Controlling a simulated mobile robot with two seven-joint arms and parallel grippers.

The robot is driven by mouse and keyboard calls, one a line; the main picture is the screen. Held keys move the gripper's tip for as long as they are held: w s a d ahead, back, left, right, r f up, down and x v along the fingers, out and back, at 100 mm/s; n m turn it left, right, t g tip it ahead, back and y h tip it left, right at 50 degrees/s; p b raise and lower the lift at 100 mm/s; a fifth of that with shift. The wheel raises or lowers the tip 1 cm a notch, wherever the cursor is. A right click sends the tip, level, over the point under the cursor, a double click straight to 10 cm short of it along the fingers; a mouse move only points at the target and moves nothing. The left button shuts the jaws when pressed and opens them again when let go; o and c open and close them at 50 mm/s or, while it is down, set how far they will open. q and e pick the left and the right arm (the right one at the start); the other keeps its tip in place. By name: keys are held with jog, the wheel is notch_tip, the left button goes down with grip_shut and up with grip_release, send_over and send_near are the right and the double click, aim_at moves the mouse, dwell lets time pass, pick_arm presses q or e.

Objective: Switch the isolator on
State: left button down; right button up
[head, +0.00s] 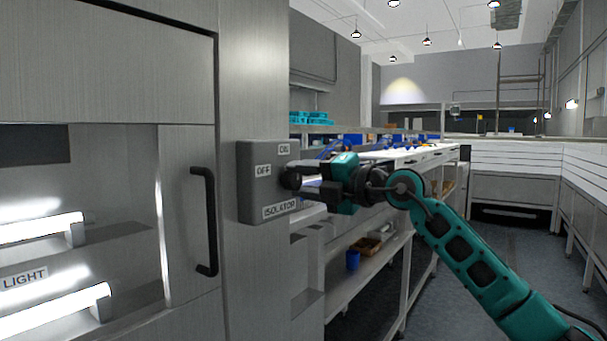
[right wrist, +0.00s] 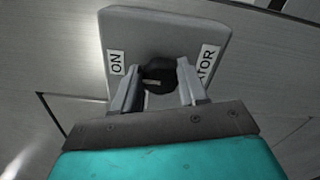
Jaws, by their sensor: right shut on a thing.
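The isolator (head: 258,205) is a grey box on the metal cabinet's side panel, with labels ON at the top, OFF at the left and ISOLATOR at the bottom. Its dark round knob (right wrist: 158,75) sits between the fingers of my right gripper (right wrist: 160,82) in the right wrist view. My right gripper (head: 300,178) comes from the right in the head view and is shut on the knob. The gripper partly hides the knob, and I cannot tell clearly where the knob points. My left gripper is not in view.
A cabinet with a black handle (head: 206,222) and lit tubes (head: 50,312) labelled LIGHT stands at the left. Behind my right arm is a long bench (head: 410,152) with shelves, holding a blue cup (head: 352,260). The floor (head: 450,300) at the right is clear.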

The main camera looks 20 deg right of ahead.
dwell(0.5)
jog(key=o, duration=1.1)
jog(key=shift+c, duration=0.2)
jog(key=b+v, duration=0.2)
jog(key=v, duration=1.1)
jog(key=shift+b, duration=0.4)
jog(key=shift+w+a+f, duration=0.1)
